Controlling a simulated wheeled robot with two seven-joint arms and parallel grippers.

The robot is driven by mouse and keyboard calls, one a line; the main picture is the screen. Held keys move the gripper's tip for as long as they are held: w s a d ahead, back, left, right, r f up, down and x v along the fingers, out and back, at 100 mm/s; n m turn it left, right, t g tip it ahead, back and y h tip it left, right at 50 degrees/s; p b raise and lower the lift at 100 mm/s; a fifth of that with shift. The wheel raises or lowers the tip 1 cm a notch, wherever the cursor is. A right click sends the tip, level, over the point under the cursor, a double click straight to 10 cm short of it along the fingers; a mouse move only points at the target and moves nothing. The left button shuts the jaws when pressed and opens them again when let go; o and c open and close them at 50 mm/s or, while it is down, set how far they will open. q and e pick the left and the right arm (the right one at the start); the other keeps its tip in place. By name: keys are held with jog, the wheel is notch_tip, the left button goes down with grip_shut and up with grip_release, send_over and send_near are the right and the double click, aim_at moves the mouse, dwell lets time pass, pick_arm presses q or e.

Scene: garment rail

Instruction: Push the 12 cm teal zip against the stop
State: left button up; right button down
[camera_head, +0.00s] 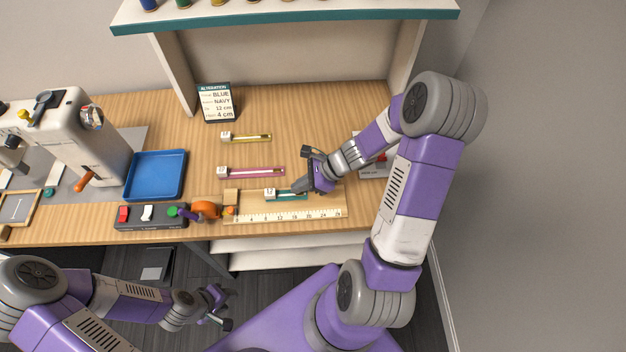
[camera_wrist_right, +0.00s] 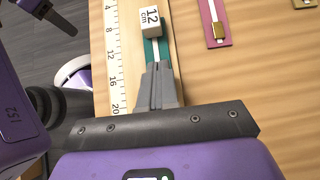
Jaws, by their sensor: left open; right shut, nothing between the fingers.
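The teal zip (camera_head: 291,195) lies on the ruler board (camera_head: 325,206), its white "12 cm" tag at the left end. It also shows in the right wrist view (camera_wrist_right: 151,50). The wooden stop block (camera_head: 231,195) is at the board's left end, with a gap between it and the tag. My right gripper (camera_head: 300,188) is shut and empty, its fingertips over the teal strip behind the tag, also in the wrist view (camera_wrist_right: 157,80). I cannot tell whether they touch it; they hide part of the strip. My left gripper (camera_head: 222,304) is open, low in front of the table.
A pink zip (camera_head: 255,171) and a yellow zip (camera_head: 250,137) lie behind the board. A blue tray (camera_head: 155,176), a switch box (camera_head: 151,217) and an orange object (camera_head: 206,209) are left. A sign (camera_head: 217,103) stands at the back. The sewing machine (camera_head: 70,135) is far left.

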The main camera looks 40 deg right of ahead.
aim_at(276, 192)
jog(key=shift+w+a, duration=0.35)
jog(key=shift+a, duration=0.25)
jog(key=shift+w+a, duration=0.35)
jog(key=shift+a, duration=0.25)
pick_arm(q)
jog(key=shift+f, duration=0.4)
pick_arm(e)
jog(key=shift+w+a, duration=0.4)
jog(key=shift+a, duration=0.15)
